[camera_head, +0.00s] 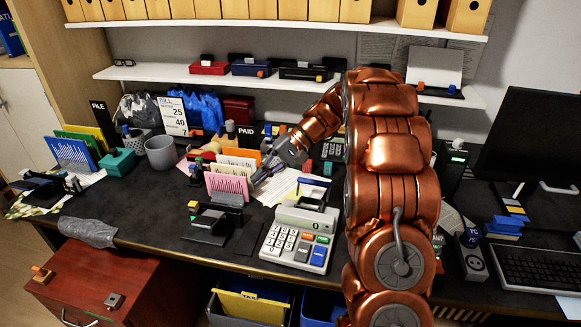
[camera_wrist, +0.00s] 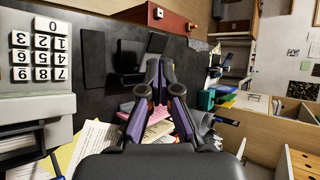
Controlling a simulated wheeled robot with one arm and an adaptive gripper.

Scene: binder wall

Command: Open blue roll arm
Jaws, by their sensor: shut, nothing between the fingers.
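A beige adding machine (camera_head: 296,243) with white, blue and red keys stands at the front of the desk. At its back is an upright frame with a blue part (camera_head: 317,181), likely the blue roll arm; whether it is open or closed is too small to tell. My gripper (camera_head: 259,179) is left of and behind this machine, above papers and beside a pink card holder. Its fingers are shut and empty in the wrist view (camera_wrist: 160,65).
A black hole punch (camera_head: 209,222) stands left of the machine. A grey cup (camera_head: 160,152) and a teal box (camera_head: 118,162) are farther left. A monitor (camera_head: 530,135) and keyboard (camera_head: 540,267) are at the right. Binder shelves run above.

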